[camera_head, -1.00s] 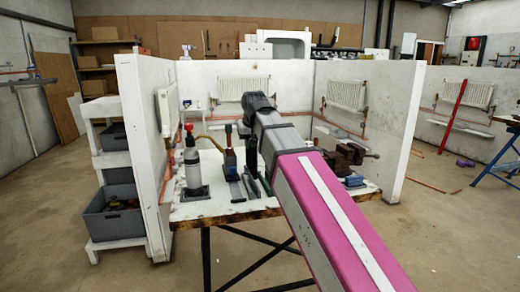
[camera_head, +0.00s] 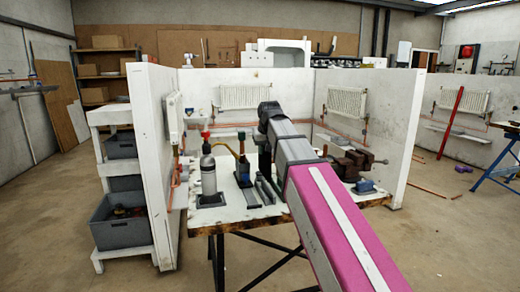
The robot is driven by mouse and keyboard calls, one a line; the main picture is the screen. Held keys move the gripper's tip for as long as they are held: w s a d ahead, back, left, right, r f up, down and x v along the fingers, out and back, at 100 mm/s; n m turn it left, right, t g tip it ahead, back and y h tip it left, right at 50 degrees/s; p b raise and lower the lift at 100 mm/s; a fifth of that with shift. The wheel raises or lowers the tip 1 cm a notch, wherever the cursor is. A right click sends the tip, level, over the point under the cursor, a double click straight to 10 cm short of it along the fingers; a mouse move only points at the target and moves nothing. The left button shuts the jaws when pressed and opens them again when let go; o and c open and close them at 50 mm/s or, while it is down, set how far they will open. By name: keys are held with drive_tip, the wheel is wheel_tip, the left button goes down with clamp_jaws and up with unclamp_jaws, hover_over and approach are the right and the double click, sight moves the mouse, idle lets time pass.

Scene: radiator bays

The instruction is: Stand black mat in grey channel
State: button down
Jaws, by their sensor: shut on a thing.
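My gripper (camera_head: 265,145) hangs at the far end of my arm over the bench; its fingertips are small and partly hidden by the arm. It is shut on a dark, thin upright piece, which looks like the black mat (camera_head: 265,164). A grey channel (camera_head: 267,190) lies on the bench top just below the held piece, its far part hidden. I cannot tell whether the mat touches the channel or is apart from it.
A grey bottle with a red top (camera_head: 208,172) stands left on the white bench (camera_head: 230,217). A brown vice (camera_head: 352,164) is at right. White partitions (camera_head: 147,160) enclose the bench on the left, back and right.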

sight(264, 164)
drive_tip(key=shift+f, duration=2.1)
drive_tip(key=shift+f, duration=0.15)
drive_tip(key=shift+f, duration=0.2)
drive_tip(key=shift+f, duration=0.1)
drive_tip(key=shift+f, duration=0.45)
drive_tip(key=shift+f, duration=0.2)
drive_tip(key=shift+f, duration=1.2)
drive_tip(key=c, duration=1)
unclamp_jaws()
